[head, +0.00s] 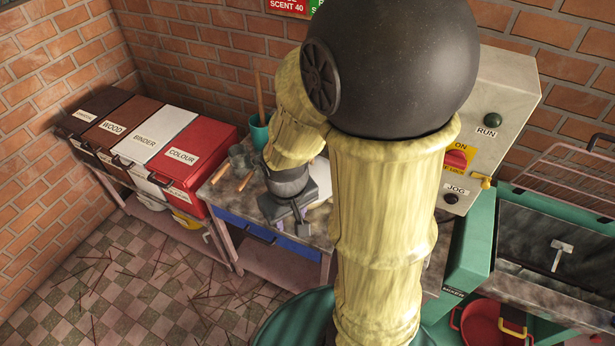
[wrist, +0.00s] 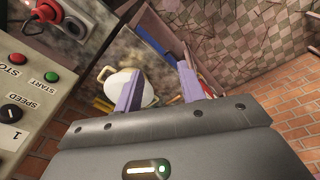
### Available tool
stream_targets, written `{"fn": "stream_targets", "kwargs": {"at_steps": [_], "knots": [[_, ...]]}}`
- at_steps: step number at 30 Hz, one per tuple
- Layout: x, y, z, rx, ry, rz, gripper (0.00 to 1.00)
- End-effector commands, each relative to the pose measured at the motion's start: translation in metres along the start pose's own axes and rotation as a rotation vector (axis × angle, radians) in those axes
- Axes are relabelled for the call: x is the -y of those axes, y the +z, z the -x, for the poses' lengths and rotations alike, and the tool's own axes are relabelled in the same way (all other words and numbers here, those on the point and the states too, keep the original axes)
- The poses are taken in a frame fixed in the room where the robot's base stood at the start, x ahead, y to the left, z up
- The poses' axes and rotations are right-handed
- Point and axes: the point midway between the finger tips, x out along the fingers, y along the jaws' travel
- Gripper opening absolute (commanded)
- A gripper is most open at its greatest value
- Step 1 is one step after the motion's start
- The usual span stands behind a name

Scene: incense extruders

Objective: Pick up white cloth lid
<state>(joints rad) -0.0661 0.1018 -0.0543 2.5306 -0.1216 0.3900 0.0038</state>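My gripper (head: 290,222) is over the worktable in the head view, fingers pointing down. In the wrist view its two fingers (wrist: 160,72) stand apart with nothing visibly held between them. A round white thing with yellowish handle-like parts (wrist: 121,84) lies beyond the left finger in the wrist view, partly hidden by it. It may be the white cloth lid, but I cannot tell its material. In the head view my arm covers much of the table, and only a pale patch (head: 320,216) shows beside the gripper.
Labelled bins, including a red one (head: 197,158) and a white one (head: 157,135), stand left. A teal cup (head: 259,133) and grey mug (head: 240,158) are on the table (head: 219,196). A control box (head: 497,110) and green-framed machine (head: 470,245) stand right.

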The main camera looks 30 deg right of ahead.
Motion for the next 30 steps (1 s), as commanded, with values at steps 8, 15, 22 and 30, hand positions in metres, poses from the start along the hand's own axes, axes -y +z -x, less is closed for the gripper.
{"fn": "stream_targets", "kwargs": {"at_steps": [8,15,22,30], "knots": [[-0.017,0.012,-0.077,0.302,0.168,0.374,0.40],[-0.047,0.010,-0.126,0.550,0.388,0.725,0.40],[-0.076,-0.016,-0.159,0.765,0.658,1.076,0.40],[-0.082,-0.078,-0.184,0.973,1.050,1.503,0.40]]}}
